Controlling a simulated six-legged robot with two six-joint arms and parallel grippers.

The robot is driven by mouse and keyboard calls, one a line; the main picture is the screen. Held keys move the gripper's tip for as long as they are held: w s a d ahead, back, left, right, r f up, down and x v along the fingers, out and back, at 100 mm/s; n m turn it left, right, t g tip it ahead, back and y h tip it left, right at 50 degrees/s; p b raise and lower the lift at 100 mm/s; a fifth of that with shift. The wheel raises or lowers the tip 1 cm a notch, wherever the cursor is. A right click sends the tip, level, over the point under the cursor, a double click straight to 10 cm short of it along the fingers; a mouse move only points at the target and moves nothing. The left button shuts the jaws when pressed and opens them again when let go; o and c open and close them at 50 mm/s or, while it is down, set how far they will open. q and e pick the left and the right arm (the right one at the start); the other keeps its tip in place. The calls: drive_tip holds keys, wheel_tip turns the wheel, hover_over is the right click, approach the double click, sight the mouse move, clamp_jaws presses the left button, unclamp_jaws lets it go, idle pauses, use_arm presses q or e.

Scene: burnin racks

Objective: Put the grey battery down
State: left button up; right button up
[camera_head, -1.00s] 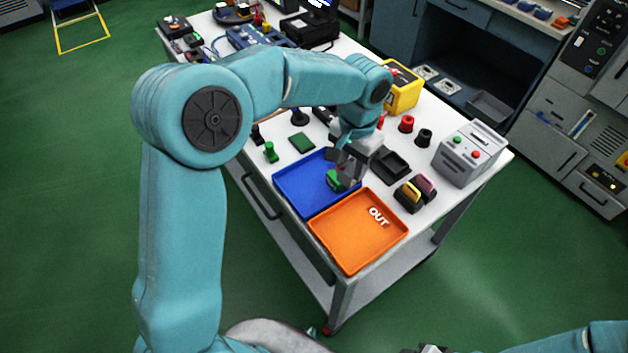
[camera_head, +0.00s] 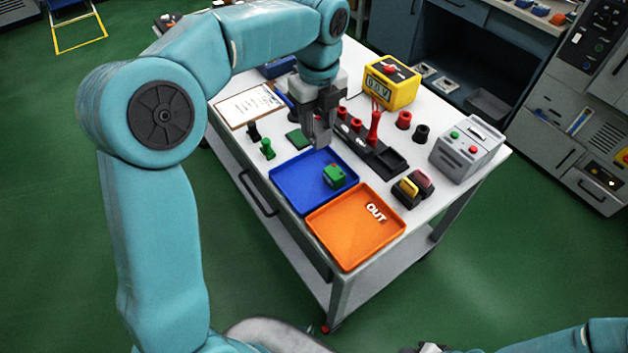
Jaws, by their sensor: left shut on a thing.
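My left gripper (camera_head: 319,122) is above the far edge of the blue tray (camera_head: 287,198). It is shut on the grey battery (camera_head: 320,137), which hangs between its fingers and is hard to tell from them in colour. A green block (camera_head: 335,176) lies in the blue tray. The orange tray (camera_head: 335,248), marked OUT, is beside the blue one, nearer to me. My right gripper (camera_head: 430,348) shows only as a sliver at the bottom edge, so its jaws cannot be made out.
A black holder (camera_head: 388,158) with red posts is right of the gripper. A yellow meter (camera_head: 391,85) and a grey box (camera_head: 467,150) stand farther right. A clipboard (camera_head: 245,106) and a green square (camera_head: 298,138) lie left.

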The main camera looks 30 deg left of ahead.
use_arm(q)
drive_tip(key=shift+n, duration=0.4)
drive_tip(key=a+f, duration=0.1)
drive_tip(key=f, duration=0.5)
drive_tip(key=a+f+b, duration=0.1)
drive_tip(key=f, duration=0.5)
drive_tip(key=a+f, duration=0.1)
drive_tip(key=f, duration=0.5)
drive_tip(key=shift+a+f, duration=0.4)
drive_tip(key=shift+s, duration=0.1)
drive_tip(key=shift+f+b, duration=0.1)
drive_tip(key=shift+b, duration=0.25)
drive_tip(key=o, duration=1.2)
drive_tip(key=shift+c, duration=0.2)
